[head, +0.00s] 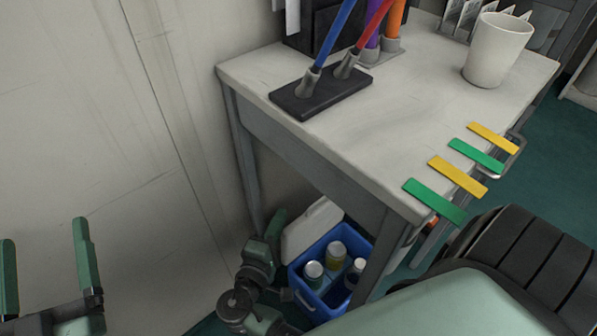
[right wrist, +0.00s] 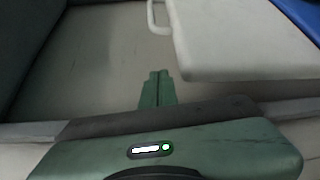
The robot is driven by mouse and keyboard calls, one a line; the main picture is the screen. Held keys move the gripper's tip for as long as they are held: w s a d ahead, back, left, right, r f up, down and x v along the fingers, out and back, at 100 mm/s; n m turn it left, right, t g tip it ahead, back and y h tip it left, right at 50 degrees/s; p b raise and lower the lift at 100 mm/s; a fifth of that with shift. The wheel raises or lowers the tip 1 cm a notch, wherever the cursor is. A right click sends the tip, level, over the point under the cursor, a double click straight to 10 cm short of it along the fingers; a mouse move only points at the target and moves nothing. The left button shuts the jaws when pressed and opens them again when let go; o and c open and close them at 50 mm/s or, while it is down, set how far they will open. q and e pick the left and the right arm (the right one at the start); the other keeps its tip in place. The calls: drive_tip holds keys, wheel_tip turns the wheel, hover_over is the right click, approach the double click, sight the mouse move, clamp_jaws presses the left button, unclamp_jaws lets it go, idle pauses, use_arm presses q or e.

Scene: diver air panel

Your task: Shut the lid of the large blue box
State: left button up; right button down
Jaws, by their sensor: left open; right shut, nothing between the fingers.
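The large blue box (head: 291,287) stands on the floor under the table, holding several capped bottles or cans (head: 336,252). Its pale lid (head: 312,228) is open and tilted up at the box's back left side. The lid (right wrist: 240,40) fills the upper right of the right wrist view with its handle (right wrist: 156,18), and a bit of blue box (right wrist: 302,14) shows behind it. My right gripper (head: 278,218) is shut and empty, just left of the lid; its fingertips (right wrist: 158,76) look apart from it. My left gripper (head: 44,230) is open and empty at the far left.
The table (head: 330,172) overhangs the box, with a leg (head: 375,262) close to its right. On top are a black holder (head: 320,93) with blue and red hoses and a white cup (head: 497,50). The wall (head: 150,130) stands close on the left.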

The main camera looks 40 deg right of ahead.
sight(298, 220)
use_arm(q)
drive_tip(key=shift+s+r+t+h+b, duration=0.15)
drive_tip(key=shift+s+r+t, duration=0.25)
drive_tip(key=shift+r, duration=0.25)
drive_tip(key=shift+s+r+t+h+b, duration=0.1)
drive_tip(key=shift+s+r+t, duration=0.2)
drive_tip(key=shift+r+t, duration=0.35)
drive_tip(key=shift+s+r+t+h+b, duration=0.15)
drive_tip(key=shift+s+r+t, duration=0.2)
drive_tip(key=shift+r, duration=0.35)
use_arm(e)
drive_tip(key=shift+s+d+r, duration=0.1)
drive_tip(key=shift+s+d, duration=0.15)
drive_tip(key=shift+d, duration=0.5)
drive_tip(key=shift+s+d+f, duration=0.1)
drive_tip(key=shift+s+d, duration=0.15)
drive_tip(key=shift+d, duration=0.45)
drive_tip(key=shift+s+d+r, duration=0.1)
drive_tip(key=shift+s+d, duration=0.15)
drive_tip(key=shift+d, duration=0.5)
